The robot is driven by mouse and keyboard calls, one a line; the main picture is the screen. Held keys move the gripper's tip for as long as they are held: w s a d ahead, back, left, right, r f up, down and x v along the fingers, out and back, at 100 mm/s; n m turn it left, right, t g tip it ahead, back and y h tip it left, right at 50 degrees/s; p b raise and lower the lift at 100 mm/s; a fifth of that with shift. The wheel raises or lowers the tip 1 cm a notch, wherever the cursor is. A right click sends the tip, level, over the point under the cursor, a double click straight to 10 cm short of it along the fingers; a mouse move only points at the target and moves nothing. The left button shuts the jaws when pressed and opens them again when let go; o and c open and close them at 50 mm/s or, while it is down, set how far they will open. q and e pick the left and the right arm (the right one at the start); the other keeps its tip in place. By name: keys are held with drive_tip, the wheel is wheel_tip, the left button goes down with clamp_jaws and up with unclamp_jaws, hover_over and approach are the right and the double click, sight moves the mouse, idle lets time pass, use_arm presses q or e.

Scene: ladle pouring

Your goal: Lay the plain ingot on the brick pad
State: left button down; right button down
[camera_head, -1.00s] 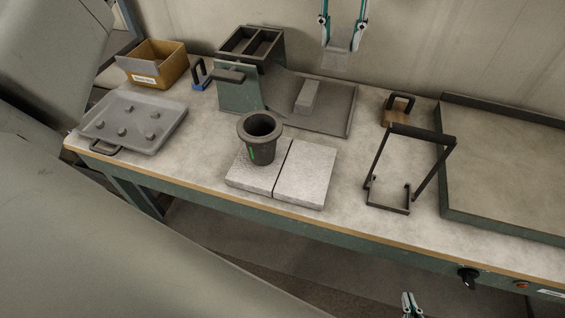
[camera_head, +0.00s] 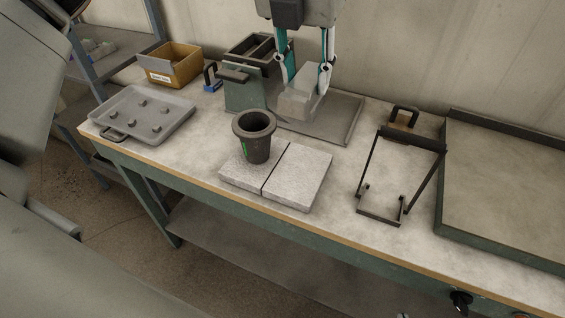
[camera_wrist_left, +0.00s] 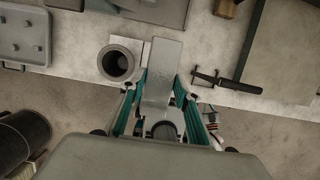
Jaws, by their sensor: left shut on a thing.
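My left gripper (camera_head: 305,78) points down and is shut on a plain grey ingot (camera_head: 295,104). In the head view the ingot overlaps the dark metal tray behind the pad; its exact height is hard to tell. In the left wrist view the ingot (camera_wrist_left: 162,72) sticks out between the fingers and covers part of the pale brick pad (camera_wrist_left: 130,43). The brick pad (camera_head: 301,181) is two light slabs side by side at the table's front. A dark crucible (camera_head: 257,149) with a green mark stands on its left slab. My right gripper is not clearly visible.
The right slab's top is bare. A dark wire stand (camera_head: 381,214) is to its right, with a wood-based handled block (camera_head: 403,118) behind. A knobbed tray (camera_head: 142,113) and cardboard box (camera_head: 172,67) are at left. A wide raised-edge tray (camera_head: 505,190) fills the right.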

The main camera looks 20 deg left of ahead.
use_arm(q)
wheel_tip(320, 180, down, 15)
drive_tip(key=shift+f+b, duration=0.1)
drive_tip(key=shift+b, duration=0.55)
wheel_tip(320, 180, down, 4)
drive_tip(key=shift+f, duration=0.2)
drive_tip(key=shift+r, duration=0.1)
drive_tip(key=c, duration=1.5)
unclamp_jaws()
drive_tip(key=shift+f, duration=0.2)
